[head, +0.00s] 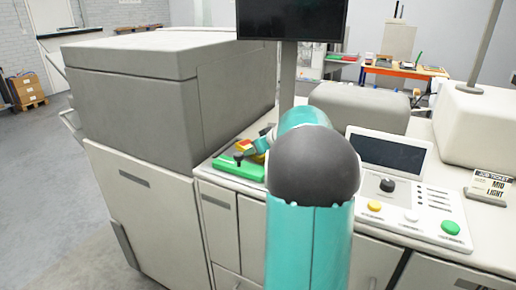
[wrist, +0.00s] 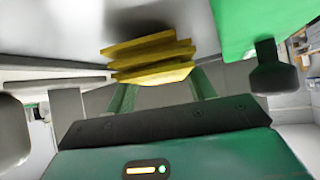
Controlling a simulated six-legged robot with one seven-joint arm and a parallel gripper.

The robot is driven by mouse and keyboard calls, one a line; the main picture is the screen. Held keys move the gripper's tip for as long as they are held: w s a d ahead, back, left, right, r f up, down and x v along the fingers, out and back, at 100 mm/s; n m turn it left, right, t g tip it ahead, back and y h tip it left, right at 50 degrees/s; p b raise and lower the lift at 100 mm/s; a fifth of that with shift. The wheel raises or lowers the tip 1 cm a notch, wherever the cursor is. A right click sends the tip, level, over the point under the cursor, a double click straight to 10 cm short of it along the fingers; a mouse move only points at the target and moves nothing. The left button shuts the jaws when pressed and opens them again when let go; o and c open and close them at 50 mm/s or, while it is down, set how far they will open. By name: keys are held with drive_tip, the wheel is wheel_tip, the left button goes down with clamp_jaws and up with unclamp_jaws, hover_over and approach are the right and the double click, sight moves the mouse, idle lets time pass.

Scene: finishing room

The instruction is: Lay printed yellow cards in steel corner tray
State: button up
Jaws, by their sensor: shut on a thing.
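A small stack of yellow cards (wrist: 150,58) sits at the fingertips of my gripper (wrist: 162,78) in the wrist view, its layers slightly fanned. The two green fingers are shut on the stack. In the head view the yellow cards (head: 243,146) show small beside my gripper (head: 262,145), at the left end of the console, partly hidden by my arm. I cannot pick out the steel corner tray in either view.
A green block (head: 238,168) with a dark knob lies close by on the counter; green also fills the wrist view's upper right (wrist: 260,22). A big grey machine (head: 140,100) stands left. A control panel (head: 410,205) and job ticket (head: 490,187) are right.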

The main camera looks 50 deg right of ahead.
drive_tip(key=shift+s, duration=0.15)
drive_tip(key=shift+f, duration=0.2)
drive_tip(key=shift+f, duration=0.1)
drive_tip(key=shift+f, duration=0.2)
drive_tip(key=o, duration=1.3)
drive_tip(key=shift+f, duration=0.1)
drive_tip(key=shift+c, duration=0.2)
drive_tip(key=v, duration=1.3)
drive_tip(key=shift+s+r, duration=0.25)
